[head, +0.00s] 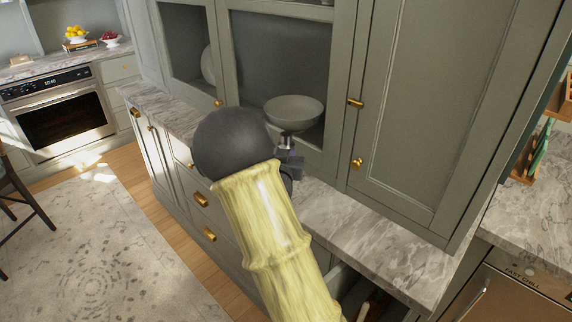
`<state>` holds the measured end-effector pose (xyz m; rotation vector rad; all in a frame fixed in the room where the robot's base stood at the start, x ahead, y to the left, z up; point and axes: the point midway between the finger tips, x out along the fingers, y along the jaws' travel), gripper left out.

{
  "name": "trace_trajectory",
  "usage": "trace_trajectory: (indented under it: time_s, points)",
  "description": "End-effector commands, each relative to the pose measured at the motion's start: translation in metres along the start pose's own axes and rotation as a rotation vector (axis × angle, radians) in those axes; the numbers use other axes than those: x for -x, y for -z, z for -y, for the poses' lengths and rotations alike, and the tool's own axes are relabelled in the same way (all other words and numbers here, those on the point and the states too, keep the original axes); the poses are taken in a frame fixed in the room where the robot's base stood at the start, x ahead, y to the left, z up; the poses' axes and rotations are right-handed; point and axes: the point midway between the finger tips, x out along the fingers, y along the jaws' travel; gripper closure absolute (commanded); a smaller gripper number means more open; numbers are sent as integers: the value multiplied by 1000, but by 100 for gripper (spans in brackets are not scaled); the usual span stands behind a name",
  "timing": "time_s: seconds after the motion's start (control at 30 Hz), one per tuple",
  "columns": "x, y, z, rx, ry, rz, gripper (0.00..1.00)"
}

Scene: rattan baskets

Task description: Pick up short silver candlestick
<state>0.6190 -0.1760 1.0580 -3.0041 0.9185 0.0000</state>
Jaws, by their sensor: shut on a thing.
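My gripper (290,160) shows just right of my arm's dark round joint, above the marble counter and in front of the glass-fronted cabinet. It is mostly hidden by my own arm. It is shut on a small silver piece, the short silver candlestick (287,142), whose top shows upright just above the dark fingers. The lower part of the candlestick is hidden behind the gripper and arm. I cannot tell whether its base touches the counter.
A grey footed bowl (293,110) stands inside the cabinet. The marble counter (365,240) is bare to the right. An open drawer (362,295) shows below the counter. An oven (60,110) and fruit bowls (77,36) are far left.

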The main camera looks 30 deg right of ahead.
Motion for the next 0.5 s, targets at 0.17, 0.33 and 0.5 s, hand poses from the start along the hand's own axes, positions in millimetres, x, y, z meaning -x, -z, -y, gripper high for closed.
trace_trajectory:
  time_s: [0.17,0.33,0.5]
  points:
    - [0,21,0,-2,0,-4,100]
    - [0,24,0,0,1,-1,100]
    - [0,24,1,0,1,-1,100]
